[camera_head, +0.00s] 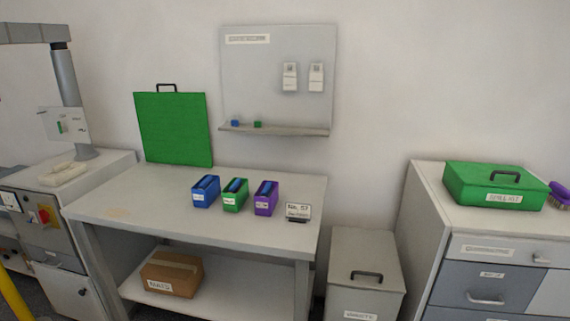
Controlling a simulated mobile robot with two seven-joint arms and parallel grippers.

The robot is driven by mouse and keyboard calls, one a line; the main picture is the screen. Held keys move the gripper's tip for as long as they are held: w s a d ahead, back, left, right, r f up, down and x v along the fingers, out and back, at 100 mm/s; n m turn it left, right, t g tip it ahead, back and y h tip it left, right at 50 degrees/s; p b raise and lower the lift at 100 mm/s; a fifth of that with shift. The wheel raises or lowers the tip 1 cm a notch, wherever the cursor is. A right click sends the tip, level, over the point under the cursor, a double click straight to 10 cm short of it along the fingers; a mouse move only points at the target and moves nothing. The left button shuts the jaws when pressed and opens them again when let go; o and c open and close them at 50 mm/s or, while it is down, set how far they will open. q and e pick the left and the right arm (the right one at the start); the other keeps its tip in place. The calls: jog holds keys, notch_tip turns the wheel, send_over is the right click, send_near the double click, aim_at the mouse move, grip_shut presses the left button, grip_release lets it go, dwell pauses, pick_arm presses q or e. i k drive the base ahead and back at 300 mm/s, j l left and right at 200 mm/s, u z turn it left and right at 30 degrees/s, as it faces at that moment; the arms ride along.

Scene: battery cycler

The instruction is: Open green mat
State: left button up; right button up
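A flat green square panel with a black handle on its top edge, which looks like the green mat (174,130), stands upright at the back left of the white table (135,205). It leans on or stands close to the wall. I cannot tell from here whether it is folded. Neither of my grippers is in view.
Blue (206,191), green (236,195) and purple (266,198) bins and a small sign (298,211) stand on the table. A wall board (262,75) hangs above. A green case (496,186) and purple brush (561,195) sit on the right cabinet. The table's front left is clear.

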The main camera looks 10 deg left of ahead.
aim_at(173, 126)
jog(key=i+j, duration=0.2)
jog(key=j, duration=0.2)
jog(key=i+j, duration=0.25)
jog(key=j, duration=0.2)
jog(key=i+j+u, duration=0.1)
jog(key=j, duration=0.3)
jog(key=i+j, duration=0.55)
jog(key=j, duration=0.25)
jog(key=u, duration=0.05)
